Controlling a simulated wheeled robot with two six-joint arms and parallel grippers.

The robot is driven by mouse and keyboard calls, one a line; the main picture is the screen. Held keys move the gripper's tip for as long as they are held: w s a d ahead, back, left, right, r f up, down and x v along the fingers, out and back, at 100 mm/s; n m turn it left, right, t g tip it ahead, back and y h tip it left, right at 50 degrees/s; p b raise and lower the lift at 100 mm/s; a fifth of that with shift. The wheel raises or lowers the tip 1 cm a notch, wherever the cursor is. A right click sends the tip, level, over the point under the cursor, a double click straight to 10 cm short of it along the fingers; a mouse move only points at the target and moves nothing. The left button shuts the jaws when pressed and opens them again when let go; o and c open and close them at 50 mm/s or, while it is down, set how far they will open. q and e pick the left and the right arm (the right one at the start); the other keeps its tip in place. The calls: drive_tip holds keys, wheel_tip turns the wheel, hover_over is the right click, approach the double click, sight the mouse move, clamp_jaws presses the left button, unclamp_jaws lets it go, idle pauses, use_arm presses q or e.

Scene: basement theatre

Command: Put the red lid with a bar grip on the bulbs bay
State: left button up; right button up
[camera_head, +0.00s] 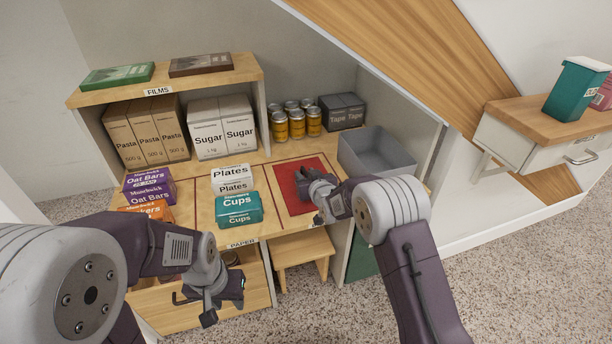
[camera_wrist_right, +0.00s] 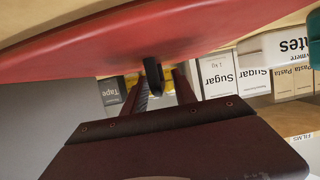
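The red lid (camera_head: 297,186) is a flat red panel at the right end of the marked counter bays. It fills the top of the right wrist view (camera_wrist_right: 100,50). My right gripper (camera_head: 307,178) is over the lid's middle. In the right wrist view its two fingers (camera_wrist_right: 163,88) stand apart, with a dark upright piece, seemingly the bar grip (camera_wrist_right: 153,76), between them. I cannot tell whether the lid is lifted or flat on the counter. No bulbs label is readable; my arm partly hides that front edge. My left gripper (camera_head: 212,297) is open and empty in front of the counter.
Cups boxes (camera_head: 238,210) and Plates boxes (camera_head: 231,178) stand left of the lid. Cans (camera_head: 297,124) and Tape boxes (camera_head: 343,111) stand behind it. An open grey bin (camera_head: 376,152) is close on its right. A stool (camera_head: 301,247) is below the counter.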

drive_tip(key=shift+r, duration=0.15)
drive_tip(key=shift+s+r, duration=0.15)
drive_tip(key=shift+r, duration=0.05)
drive_tip(key=p+v, duration=0.4)
drive_tip(key=v, duration=0.7)
drive_tip(key=shift+s+d+p, duration=0.15)
drive_tip(key=shift+s+p, duration=0.1)
drive_tip(key=shift+p, duration=0.1)
